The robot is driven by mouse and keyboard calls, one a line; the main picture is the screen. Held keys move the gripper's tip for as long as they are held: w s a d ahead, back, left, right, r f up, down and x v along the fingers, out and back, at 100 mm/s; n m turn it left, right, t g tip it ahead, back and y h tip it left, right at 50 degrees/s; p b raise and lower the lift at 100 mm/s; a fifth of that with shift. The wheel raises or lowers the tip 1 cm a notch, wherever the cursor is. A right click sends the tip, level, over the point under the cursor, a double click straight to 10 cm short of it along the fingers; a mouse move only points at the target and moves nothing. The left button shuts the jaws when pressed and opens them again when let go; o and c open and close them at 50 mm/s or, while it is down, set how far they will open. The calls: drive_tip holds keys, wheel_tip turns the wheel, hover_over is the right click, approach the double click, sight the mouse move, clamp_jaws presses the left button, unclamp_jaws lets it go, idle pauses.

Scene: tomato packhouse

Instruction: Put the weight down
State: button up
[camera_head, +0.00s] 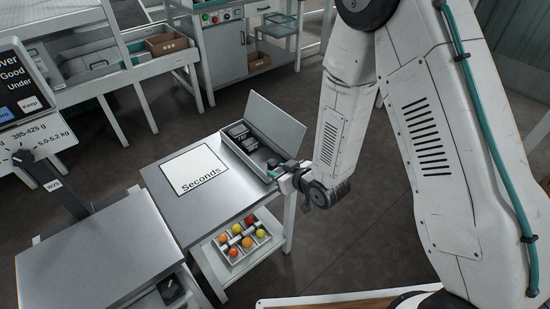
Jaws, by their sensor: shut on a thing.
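An open grey case (223,137) with a raised lid (272,124) sits on the back right of the metal table (155,182). Dark block-like weights (238,131) stand in its left part. My gripper (275,172) is at the near right end of the case, at or just over its rim. It is shut on a small dark thing, likely the weight (272,163), whose shape is mostly hidden by the jaws. I cannot tell whether this weight touches the case floor.
A white "Seconds" sheet (196,168) lies on the table left of the case. A divided tray of tomatoes (241,240) sits on the shelf below. A scale display (22,85) and a metal-topped stand (95,250) are at left. Benches (110,85) stand behind.

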drive_tip(key=w+d+r+m+t+h, duration=0.1)
drive_tip(key=d+m+h, duration=0.3)
drive_tip(key=d, duration=0.7)
drive_tip(key=w+d+r+m+t+h, duration=0.1)
drive_tip(key=w+d+m+h, duration=0.15)
drive_tip(key=d, duration=0.75)
drive_tip(key=s+a+n+y, duration=0.1)
drive_tip(key=a+n+y, duration=0.1)
drive_tip(key=a, duration=0.5)
drive_tip(key=s+a+f+n+g+y, duration=0.1)
drive_tip(key=a+n+y, duration=0.1)
drive_tip(key=a, duration=0.4)
drive_tip(key=s+a+f+n+g+y, duration=0.1)
drive_tip(key=s+a+n+y, duration=0.1)
drive_tip(key=a, duration=0.5)
drive_tip(key=shift+s+a+n+y, duration=0.1)
drive_tip(key=shift+a+n+y, duration=0.15)
drive_tip(key=shift+a, duration=0.1)
